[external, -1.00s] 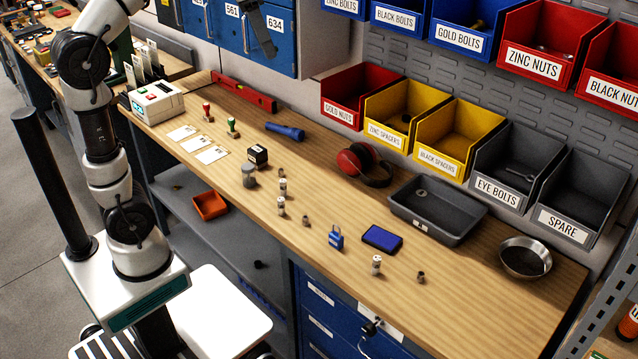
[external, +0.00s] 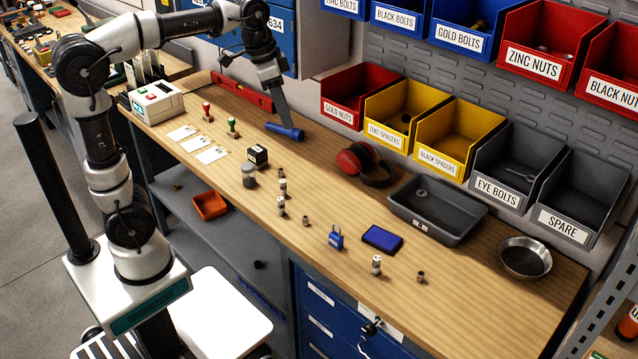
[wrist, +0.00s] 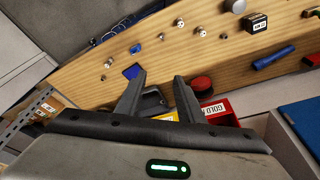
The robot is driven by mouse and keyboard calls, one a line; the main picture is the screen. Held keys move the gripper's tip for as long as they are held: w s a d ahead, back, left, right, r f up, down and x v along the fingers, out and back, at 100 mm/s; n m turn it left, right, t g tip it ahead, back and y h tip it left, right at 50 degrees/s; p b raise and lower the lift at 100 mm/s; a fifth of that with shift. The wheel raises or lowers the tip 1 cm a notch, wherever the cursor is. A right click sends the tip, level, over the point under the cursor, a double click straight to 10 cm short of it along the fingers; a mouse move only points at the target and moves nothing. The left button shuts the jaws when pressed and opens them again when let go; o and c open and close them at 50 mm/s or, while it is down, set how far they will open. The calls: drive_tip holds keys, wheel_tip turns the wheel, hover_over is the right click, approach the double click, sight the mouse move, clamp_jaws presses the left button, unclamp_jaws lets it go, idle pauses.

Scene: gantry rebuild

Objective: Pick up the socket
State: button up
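Several small metal cylindrical pieces stand on the wooden bench; I cannot tell for sure which is the socket. A small dark hollow one (external: 421,277) is near the front edge, and a similar one (external: 305,220) is further left. Taller silvery ones stand at the front (external: 376,265) and further left (external: 281,206). In the wrist view they show as small dots (wrist: 180,22) across the bench. My gripper (external: 288,124) hangs above the back of the bench by the blue flashlight (external: 285,131), away from these pieces. In the wrist view its fingers (wrist: 160,76) are apart and empty.
A blue padlock (external: 336,238), a blue pad (external: 382,238), red earmuffs (external: 350,163), a grey tray (external: 455,237) and a metal bowl (external: 526,278) share the bench. Label bins (external: 391,136) line the back.

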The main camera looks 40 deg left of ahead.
wheel_tip(320, 180, down, 14)
drive_tip(key=b, duration=0.1)
approach(307, 222)
drive_tip(key=shift+w+a+f, duration=0.15)
drive_tip(key=shift+w+f, duration=0.3)
drive_tip(key=shift+f, duration=0.2)
drive_tip(key=shift+b+x, duration=0.6)
drive_tip(key=shift+x, duration=2.25)
drive_tip(key=shift+s, duration=0.1)
clamp_jaws()
